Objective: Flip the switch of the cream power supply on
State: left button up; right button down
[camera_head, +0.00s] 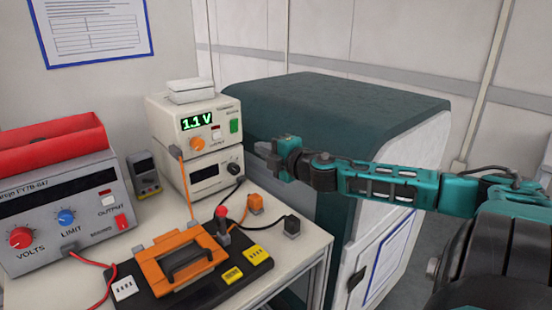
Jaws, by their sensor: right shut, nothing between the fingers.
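The cream power supply (192,142) stands at the back of the table, on top of another cream unit. Its display (197,121) is lit green and reads 1.1 V. Its front has an orange knob (197,144), a small red-and-white part (216,133) and a green switch (234,126) at the right end. Which way the switch is tipped is too small to tell. My right gripper (264,151) is shut and empty, to the right of the supply and a little below the switch, apart from it in the picture. My left gripper is not in view.
A grey power supply (75,240) with a dark display and a red tray (50,148) on top stands left. A yellow-grey meter (144,173) stands beside the lower cream unit (205,177). Cables and an orange fixture (160,262) fill the front. A dark-topped cabinet (330,100) stands right.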

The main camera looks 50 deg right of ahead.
jog(key=s, duration=0.2)
jog(key=s+p, duration=0.1)
jog(key=s, duration=0.1)
jog(key=shift+a+f, duration=0.2)
dwell(0.5)
jog(key=shift+s, duration=0.1)
